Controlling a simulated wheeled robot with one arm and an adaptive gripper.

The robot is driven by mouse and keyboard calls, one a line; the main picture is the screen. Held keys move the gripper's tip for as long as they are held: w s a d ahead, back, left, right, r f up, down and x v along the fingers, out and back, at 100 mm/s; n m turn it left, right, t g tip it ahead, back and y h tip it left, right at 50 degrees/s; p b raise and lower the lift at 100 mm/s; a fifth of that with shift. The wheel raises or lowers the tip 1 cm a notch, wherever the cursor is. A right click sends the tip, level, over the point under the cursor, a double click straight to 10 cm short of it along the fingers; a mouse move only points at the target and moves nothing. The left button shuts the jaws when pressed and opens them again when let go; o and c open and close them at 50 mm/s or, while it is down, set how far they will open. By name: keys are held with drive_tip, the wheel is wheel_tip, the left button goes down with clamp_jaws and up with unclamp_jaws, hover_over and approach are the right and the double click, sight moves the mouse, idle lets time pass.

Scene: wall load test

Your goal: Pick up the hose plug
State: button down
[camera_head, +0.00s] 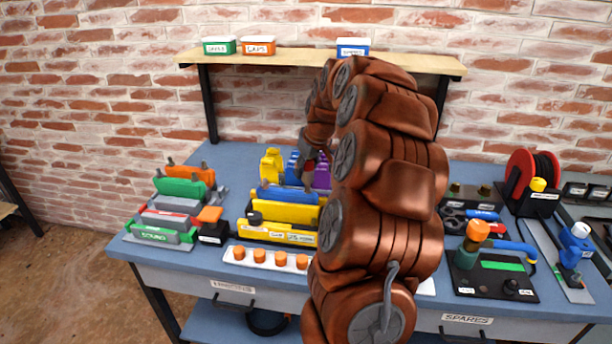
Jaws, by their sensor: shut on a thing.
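My gripper (309,175) is low over the middle of the workbench, just behind the blue bar (288,194) on the yellow fixture (280,232). It points down and is partly hidden by my arm. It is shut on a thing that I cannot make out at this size. I cannot tell which thing is the hose plug. Yellow (271,166), blue (292,166) and purple (322,174) pieces stand close around and behind the gripper.
Several orange caps sit on a white strip (268,259) at the front. Green, orange and grey fixtures (178,188) stand left. A cable reel (534,178) and a black device (493,272) stand right. A shelf (290,62) with small boxes hangs above. My arm hides the middle right.

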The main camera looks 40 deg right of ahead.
drive_tip(key=shift+s+r, duration=0.1)
drive_tip(key=shift+r, duration=0.15)
drive_tip(key=shift+s+a+r, duration=0.1)
drive_tip(key=shift+s+a, duration=0.3)
drive_tip(key=s+a+r+b, duration=0.1)
drive_tip(key=s+a+b, duration=0.2)
drive_tip(key=s+a, duration=0.7)
drive_tip(key=shift+s+r, duration=0.15)
drive_tip(key=shift+s, duration=0.35)
drive_tip(key=shift+d, duration=0.1)
drive_tip(key=shift+w+d+f, duration=1.1)
drive_tip(key=shift+w+d, duration=0.25)
drive_tip(key=shift+d, duration=2.5)
drive_tip(key=shift+w+d+f, duration=1.05)
drive_tip(key=shift+w+d, duration=0.35)
drive_tip(key=shift+d, duration=2.45)
drive_tip(key=shift+w+d+f, duration=1.1)
drive_tip(key=shift+w+d, duration=0.25)
drive_tip(key=shift+d, duration=2.5)
drive_tip(key=shift+d+f+b, duration=0.1)
drive_tip(key=shift+f+b, duration=1.4)
drive_tip(key=shift+f, duration=1.15)
drive_tip(key=shift+f+b, duration=0.85)
drive_tip(key=shift+f, duration=0.4)
